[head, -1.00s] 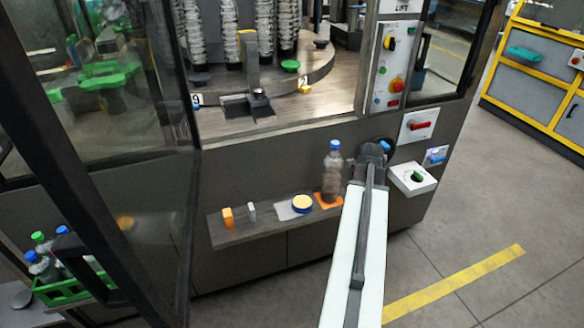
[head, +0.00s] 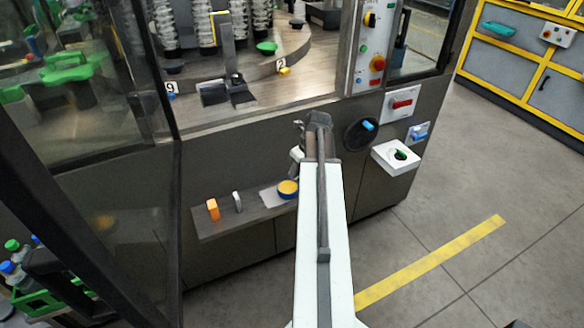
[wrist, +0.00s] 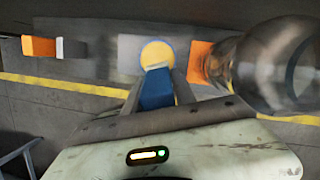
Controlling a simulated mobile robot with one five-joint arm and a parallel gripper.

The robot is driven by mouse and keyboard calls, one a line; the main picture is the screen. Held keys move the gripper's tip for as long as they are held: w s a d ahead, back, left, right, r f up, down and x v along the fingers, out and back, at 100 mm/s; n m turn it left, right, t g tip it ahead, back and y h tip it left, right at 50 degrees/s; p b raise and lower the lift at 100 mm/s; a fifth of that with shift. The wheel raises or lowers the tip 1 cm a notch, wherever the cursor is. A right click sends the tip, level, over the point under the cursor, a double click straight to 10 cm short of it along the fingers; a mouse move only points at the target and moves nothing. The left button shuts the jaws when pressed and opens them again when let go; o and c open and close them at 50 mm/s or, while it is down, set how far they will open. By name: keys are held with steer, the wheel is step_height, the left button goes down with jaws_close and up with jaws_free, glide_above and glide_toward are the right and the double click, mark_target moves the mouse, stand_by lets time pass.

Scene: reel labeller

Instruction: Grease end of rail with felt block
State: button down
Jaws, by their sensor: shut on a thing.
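My gripper (wrist: 157,82) is shut on a blue block (wrist: 157,95), which I take to be the felt block; its tip lies just below the tin in the wrist view. The round tin (wrist: 157,53) has a yellow top and a blue rim. It sits on a grey pad on the shelf, and shows in the head view (head: 288,189) left of my arm. I cannot tell whether block and tin touch. In the head view the held block is not clear. I cannot tell which machine part is the rail; a dark fixture (head: 240,92) stands on the deck.
An orange block (head: 213,209) and a small grey piece (head: 237,202) stand on the shelf's left. A switch box (head: 396,157) juts out at right.

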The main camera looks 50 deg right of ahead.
steer(key=w, duration=0.3)
steer(key=shift+a+r+t, duration=0.1)
steer(key=shift+a+t, duration=0.2)
steer(key=shift+a, duration=0.1)
step_height(320, 180, down, 6)
steer(key=b, duration=0.6)
steer(key=shift+s, duration=0.1)
steer(key=shift+f+b, duration=0.5)
steer(key=shift+b, duration=0.1)
stand_by(1.1)
steer(key=shift+r, duration=0.1)
step_height(320, 180, up, 7)
steer(key=p, duration=0.7)
stand_by(0.3)
